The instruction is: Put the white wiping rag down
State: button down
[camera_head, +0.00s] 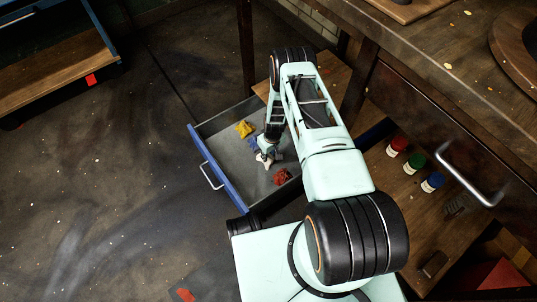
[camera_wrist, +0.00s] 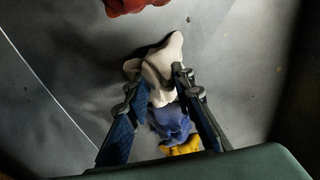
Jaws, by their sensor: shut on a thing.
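The white wiping rag (camera_wrist: 162,66) is crumpled and sits between the fingertips of my gripper (camera_wrist: 157,85) in the wrist view. My gripper is shut on it, low inside the open drawer. In the head view the rag (camera_head: 264,159) shows as a small pale patch under my gripper (camera_head: 268,150). The drawer (camera_head: 229,178) has a grey floor and a blue front. Whether the rag touches the drawer floor, I cannot tell for sure.
In the drawer lie a yellow rag (camera_head: 244,129), a blue rag (camera_wrist: 172,124) beside the white one, and a red rag (camera_head: 282,177). Bare drawer floor shows toward the blue front. Red, green and blue bottles (camera_head: 415,163) stand on the wooden shelf at right.

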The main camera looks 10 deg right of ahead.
aim_at(271, 157)
jog(key=c, duration=1.7)
grip_release()
jog(key=shift+o, duration=0.2)
notch_tip(271, 157, up, 12)
jog(key=s+p, duration=0.1)
jog(key=p, duration=0.3)
jog(key=shift+s+d+p, duration=0.2)
jog(key=shift+d+p, duration=0.1)
jog(key=shift+p, duration=0.05)
jog(key=shift+r, duration=0.1)
